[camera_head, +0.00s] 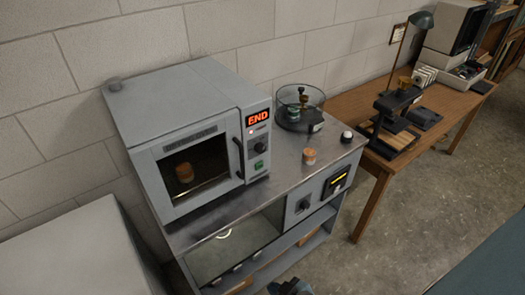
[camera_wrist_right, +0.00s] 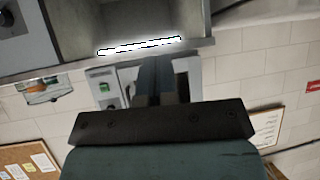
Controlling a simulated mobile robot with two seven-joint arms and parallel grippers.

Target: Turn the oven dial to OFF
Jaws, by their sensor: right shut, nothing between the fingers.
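The grey oven (camera_head: 190,100) stands on a metal cabinet, its door closed with a brown jar (camera_head: 185,172) behind the glass. Its dial (camera_head: 258,147) is a dark round knob on the right-hand panel, below a red display (camera_head: 258,118) reading END and above a green switch (camera_head: 259,166). The dial's setting is too small to read. My right gripper (camera_head: 290,287) shows at the bottom edge, low in front of the cabinet and well away from the dial. In the right wrist view the right gripper (camera_wrist_right: 160,62) is shut and empty. The green switch also shows there (camera_wrist_right: 104,87).
The cabinet top (camera_head: 285,165) holds a round glass vessel (camera_head: 299,106), a small orange-lidded jar (camera_head: 309,156) and a white knob-like piece (camera_head: 346,136). A wooden desk (camera_head: 360,105) stands at right.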

